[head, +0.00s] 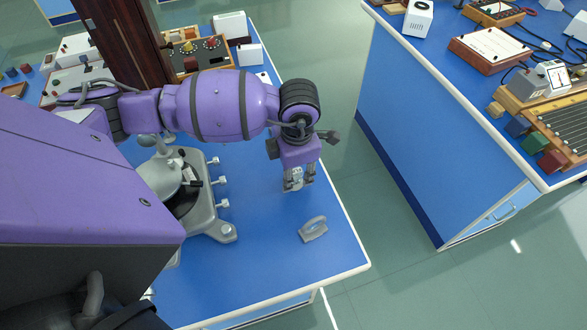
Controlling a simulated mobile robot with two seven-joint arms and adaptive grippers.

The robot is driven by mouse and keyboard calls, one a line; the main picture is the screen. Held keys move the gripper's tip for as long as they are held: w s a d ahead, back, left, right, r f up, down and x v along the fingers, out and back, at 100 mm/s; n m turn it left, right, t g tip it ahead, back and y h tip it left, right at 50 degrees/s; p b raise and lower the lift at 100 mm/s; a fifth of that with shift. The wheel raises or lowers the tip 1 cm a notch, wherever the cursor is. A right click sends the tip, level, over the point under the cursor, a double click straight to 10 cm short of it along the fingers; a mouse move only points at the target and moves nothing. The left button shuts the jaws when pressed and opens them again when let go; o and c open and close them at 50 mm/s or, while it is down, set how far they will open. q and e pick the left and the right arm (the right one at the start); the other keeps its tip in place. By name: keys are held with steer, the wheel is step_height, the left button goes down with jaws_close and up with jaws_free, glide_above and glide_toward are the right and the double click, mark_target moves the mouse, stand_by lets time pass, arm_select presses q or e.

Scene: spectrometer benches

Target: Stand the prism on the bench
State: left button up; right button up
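My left gripper (298,186) points down over the clear right part of the near blue bench (275,262). A small pale, glassy-looking block, which I take to be the prism (297,177), shows between its two fingers, which seem closed on its sides. Its shape and tilt are too small to make out, and I cannot tell whether its underside touches the bench. A grey spectrometer (210,212) with a round table stands left of the gripper, partly hidden by my arm. My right gripper is not in view.
Boxes and a knobbed panel (200,55) are at the back. Across the aisle, another bench (400,130) holds instruments.

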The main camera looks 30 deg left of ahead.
mark_target(296, 174)
arm_select(q)
steer(key=shift+o, duration=0.3)
steer(key=shift+r, duration=0.1)
steer(key=shift+r, duration=0.25)
step_height(296, 174, up, 12)
steer(key=shift+s+d+f, duration=0.15)
steer(key=shift+s+d, duration=0.15)
steer(key=shift+d, duration=0.15)
